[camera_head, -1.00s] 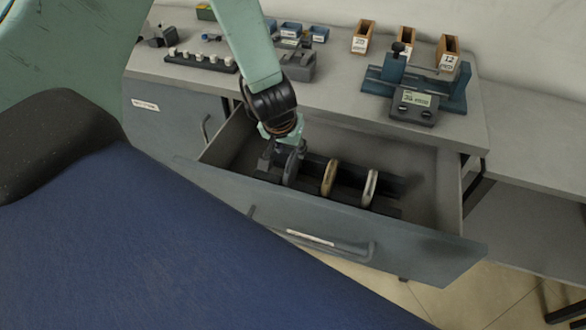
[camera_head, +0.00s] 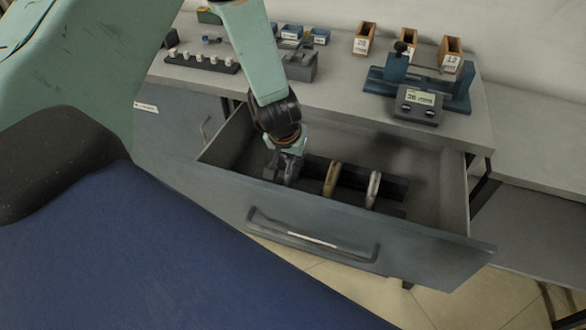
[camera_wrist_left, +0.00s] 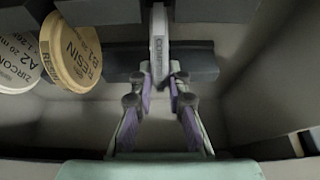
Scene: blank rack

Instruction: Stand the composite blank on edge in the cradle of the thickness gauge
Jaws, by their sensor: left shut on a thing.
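In the head view the left gripper (camera_head: 284,165) reaches down into the drawer and largely hides the blank. The thickness gauge (camera_head: 466,100), blue with a grey display box (camera_head: 418,106), stands on the bench at the right. My right gripper is not in view.
A tan resin blank (camera_head: 332,180) and a whitish zircon blank (camera_head: 373,189) stand in the rack beside it. Drawer walls (camera_head: 465,195) surround them. Wooden boxes (camera_head: 365,38) stand behind the gauge. A grey block (camera_head: 300,66) and a peg strip (camera_head: 200,62) stand on the bench.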

